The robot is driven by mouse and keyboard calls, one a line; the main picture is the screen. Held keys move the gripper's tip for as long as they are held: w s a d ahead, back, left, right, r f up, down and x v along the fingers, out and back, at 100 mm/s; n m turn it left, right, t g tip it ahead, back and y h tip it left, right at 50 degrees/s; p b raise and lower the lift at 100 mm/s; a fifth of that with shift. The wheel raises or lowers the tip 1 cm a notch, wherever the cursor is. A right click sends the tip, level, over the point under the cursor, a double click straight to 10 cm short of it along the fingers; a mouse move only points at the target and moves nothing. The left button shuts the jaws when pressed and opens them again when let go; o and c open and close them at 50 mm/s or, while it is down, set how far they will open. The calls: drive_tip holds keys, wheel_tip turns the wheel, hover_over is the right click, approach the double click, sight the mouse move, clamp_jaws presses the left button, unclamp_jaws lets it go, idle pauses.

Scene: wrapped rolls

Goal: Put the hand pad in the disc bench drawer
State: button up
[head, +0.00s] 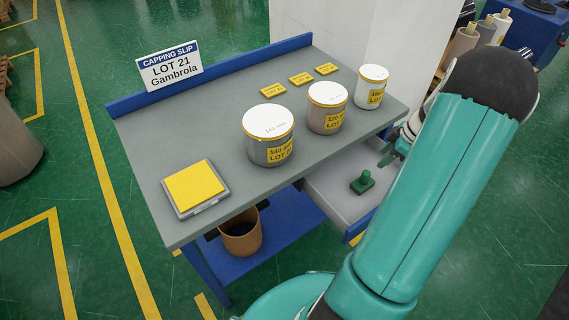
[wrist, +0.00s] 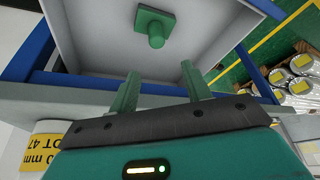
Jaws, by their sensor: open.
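A green pad with an upright knob (head: 362,182) lies in the open grey drawer (head: 325,198) under the bench; I take it to be the hand pad. In the wrist view the pad (wrist: 154,24) lies on the pale floor of the drawer (wrist: 95,35), beyond my fingertips. My gripper (wrist: 160,72) is open, with nothing between its two green fingers, and is apart from the pad. In the head view my gripper (head: 389,157) is at the bench's right edge, above the drawer, partly hidden by my arm.
The grey bench top (head: 150,140) holds wrapped cans (head: 268,150), small yellow labels, a yellow pad on a grey base (head: 195,187) and a sign (head: 169,66). A brown bin (head: 240,235) stands on the blue lower shelf. Wrapped rolls (wrist: 300,65) show at right in the wrist view.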

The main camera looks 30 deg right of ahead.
drive_tip(key=w+a+r+m+h, duration=0.1)
drive_tip(key=w+a+r, duration=0.2)
drive_tip(key=a+r, duration=0.65)
drive_tip(key=w+a+r+m+h, duration=0.15)
drive_tip(key=w+a+r, duration=0.4)
drive_tip(key=a, duration=0.75)
drive_tip(key=s+a+r+m, duration=0.1)
drive_tip(key=s+a+r, duration=0.2)
drive_tip(key=a, duration=0.4)
drive_tip(key=s+a+r+m+t, duration=0.1)
drive_tip(key=s+a+r+m, duration=0.1)
drive_tip(key=s+a, duration=0.4)
drive_tip(key=s+a+r+m+t, duration=0.1)
drive_tip(key=s+a+r+m, duration=0.1)
drive_tip(key=s+a+r, duration=0.2)
drive_tip(key=a, duration=0.3)
drive_tip(key=shift+s+a+r, duration=0.3)
drive_tip(key=shift+a+r, duration=0.05)
drive_tip(key=shift+a, duration=0.05)
drive_tip(key=shift+d, duration=0.15)
